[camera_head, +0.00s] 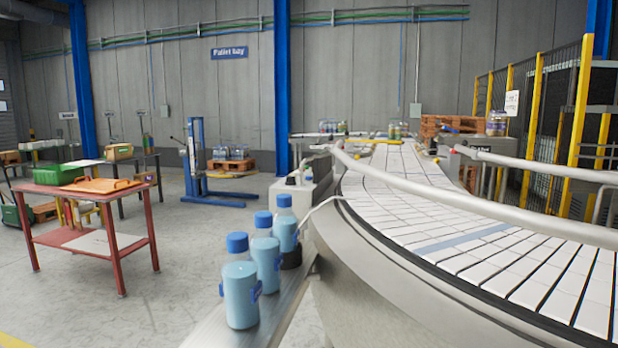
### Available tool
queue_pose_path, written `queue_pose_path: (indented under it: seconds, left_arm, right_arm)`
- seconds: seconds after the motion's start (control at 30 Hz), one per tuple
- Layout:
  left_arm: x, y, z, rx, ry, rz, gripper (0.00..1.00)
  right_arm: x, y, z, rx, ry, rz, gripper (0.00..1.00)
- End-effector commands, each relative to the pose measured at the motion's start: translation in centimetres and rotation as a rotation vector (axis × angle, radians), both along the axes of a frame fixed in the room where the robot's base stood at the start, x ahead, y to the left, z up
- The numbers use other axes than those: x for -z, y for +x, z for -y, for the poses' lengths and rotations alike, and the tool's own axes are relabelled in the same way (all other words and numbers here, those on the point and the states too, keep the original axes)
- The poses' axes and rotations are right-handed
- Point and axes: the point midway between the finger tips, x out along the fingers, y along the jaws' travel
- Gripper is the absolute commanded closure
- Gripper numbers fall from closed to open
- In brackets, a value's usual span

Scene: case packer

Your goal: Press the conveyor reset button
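The curved conveyor (440,205) with white slats fills the right half of the head view. A small grey box (282,190) stands at the conveyor's left side, behind the bottles. A small dark part (291,180) sits on this box; it is too small to tell whether it is the reset button. No other button shows clearly. Neither of my grippers is in view.
Three blue-capped bottles (241,296) stand in a line on a narrow metal ledge (268,315) left of the conveyor. Metal guide rails (470,212) cross above the belt. A red table (90,245) stands at left. Floor between the table and ledge is clear.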

Motion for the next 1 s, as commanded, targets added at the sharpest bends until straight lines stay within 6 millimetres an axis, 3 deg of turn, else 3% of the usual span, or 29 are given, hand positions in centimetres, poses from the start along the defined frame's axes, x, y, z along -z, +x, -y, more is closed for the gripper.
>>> queue_pose_path:
  seconds: [1.0]
  left_arm:
    - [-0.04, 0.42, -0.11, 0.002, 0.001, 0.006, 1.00]
  right_arm:
    - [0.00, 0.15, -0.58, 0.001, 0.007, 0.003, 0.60]
